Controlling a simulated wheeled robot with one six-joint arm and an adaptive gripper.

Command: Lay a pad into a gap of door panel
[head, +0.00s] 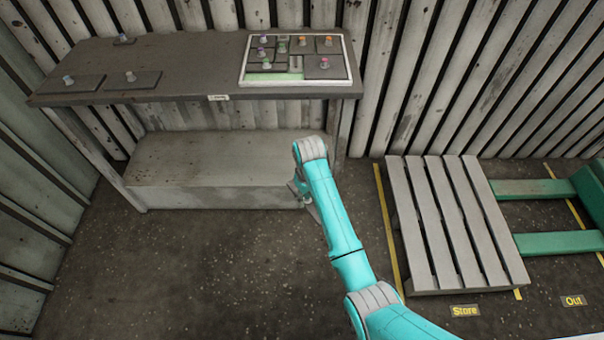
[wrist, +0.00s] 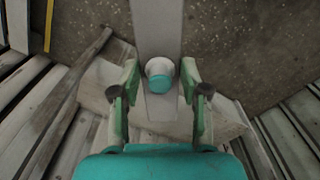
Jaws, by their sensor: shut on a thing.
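The door panel (head: 325,82) is a white-framed tray on the right end of the bench. Dark grey pads with coloured knobs sit in it, and light green bare strips show along its front left and near its middle. My gripper (wrist: 160,84) is shut on a knob, white with a teal top, that stands on a long light grey pad (wrist: 157,28). In the head view my gripper (head: 300,187) is low in front of the bench's right end, mostly hidden by my arm. The held pad is barely visible there.
The grey bench (head: 185,65) also carries loose dark pads: one at the left (head: 60,86), one near its middle (head: 145,82), one at the back (head: 120,42). A lower shelf (head: 220,165) lies beneath. A slatted pallet (head: 450,220) stands right on the floor.

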